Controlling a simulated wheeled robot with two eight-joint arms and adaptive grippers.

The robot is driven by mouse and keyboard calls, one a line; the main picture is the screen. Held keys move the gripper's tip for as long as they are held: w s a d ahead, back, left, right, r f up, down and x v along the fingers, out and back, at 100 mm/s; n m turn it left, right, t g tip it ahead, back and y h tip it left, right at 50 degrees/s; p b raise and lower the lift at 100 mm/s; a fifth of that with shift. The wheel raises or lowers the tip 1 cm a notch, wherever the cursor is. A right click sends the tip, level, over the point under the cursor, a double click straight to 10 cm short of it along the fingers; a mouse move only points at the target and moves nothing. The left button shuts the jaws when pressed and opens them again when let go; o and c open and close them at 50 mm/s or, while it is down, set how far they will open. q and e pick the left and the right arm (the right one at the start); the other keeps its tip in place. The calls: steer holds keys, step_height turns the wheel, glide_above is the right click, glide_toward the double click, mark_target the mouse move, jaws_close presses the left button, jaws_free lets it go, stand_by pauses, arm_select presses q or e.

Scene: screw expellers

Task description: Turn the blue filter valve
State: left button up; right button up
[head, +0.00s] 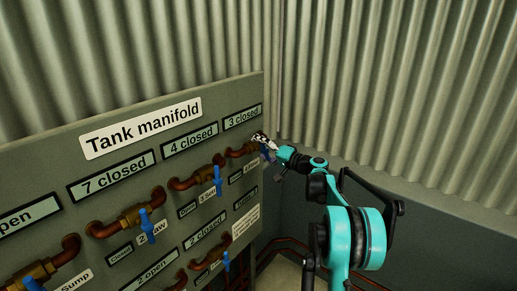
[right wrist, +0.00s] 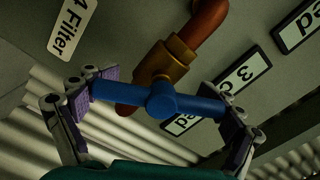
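The blue filter valve handle (right wrist: 165,103) is a bar on a brass valve body (right wrist: 165,62), close to a label reading "4 Filter" (right wrist: 72,27). My right gripper (right wrist: 163,108) is around the bar, one purple-padded finger at each end. Both pads appear to touch the bar's ends. In the head view, my right gripper (head: 267,148) is at the panel's upper right, just below the "3 closed" sign (head: 243,117), and hides most of this handle. My left gripper is not in view.
The green "Tank manifold" panel (head: 50,165) holds several copper pipes and other blue handles, including one to the left (head: 217,180) and one below (head: 226,262). Corrugated walls (head: 400,80) stand behind. Open space lies right of the panel, around my right arm.

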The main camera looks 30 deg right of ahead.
steer(key=shift+o, duration=0.5)
steer(key=shift+s+d, duration=0.1)
steer(key=shift+s, duration=0.05)
steer(key=v, duration=1.1)
steer(key=shift+s, duration=0.4)
steer(key=shift+d, duration=0.1)
steer(key=v, duration=0.8)
